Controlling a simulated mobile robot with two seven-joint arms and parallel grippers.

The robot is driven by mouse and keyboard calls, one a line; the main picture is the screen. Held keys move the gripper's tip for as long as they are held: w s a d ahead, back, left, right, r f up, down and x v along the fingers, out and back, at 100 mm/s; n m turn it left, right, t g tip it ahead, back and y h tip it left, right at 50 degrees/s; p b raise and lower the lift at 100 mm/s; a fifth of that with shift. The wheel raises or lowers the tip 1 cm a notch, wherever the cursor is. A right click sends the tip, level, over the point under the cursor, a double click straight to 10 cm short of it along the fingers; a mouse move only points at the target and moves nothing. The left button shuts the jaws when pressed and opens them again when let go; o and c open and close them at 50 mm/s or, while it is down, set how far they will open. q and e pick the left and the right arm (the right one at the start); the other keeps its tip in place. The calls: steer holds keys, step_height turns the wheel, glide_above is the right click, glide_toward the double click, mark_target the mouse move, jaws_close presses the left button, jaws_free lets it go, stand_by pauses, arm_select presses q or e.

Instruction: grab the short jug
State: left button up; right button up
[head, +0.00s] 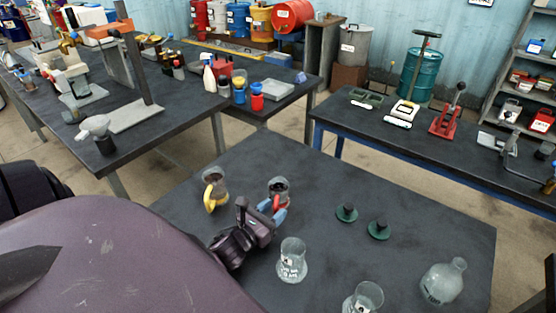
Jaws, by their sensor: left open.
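A metal jug with a red handle (279,184) stands on the near dark table; it looks like the shorter of two jugs, though its lower part is partly hidden by my gripper. The other jug, with a yellow handle (217,181), stands to its left. My left gripper (272,209) is open, its blue fingertips right at the near side of the red-handled jug, close to the handle. I cannot tell whether they touch it. My right gripper is not in view.
A glass beaker (292,262), another glass vessel (364,298) and a round glass flask (442,282) stand toward the front and right. Two green lid-like discs, one left (346,213) and one right (379,230), lie right of the jugs. The table's far right is clear.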

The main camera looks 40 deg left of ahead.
arm_select(q)
steer(key=shift+w, duration=0.15)
jaws_close()
steer(key=shift+r, duration=0.3)
stand_by(0.4)
step_height(320, 180, up, 19)
stand_by(1.6)
steer(key=shift+r, duration=0.25)
stand_by(0.3)
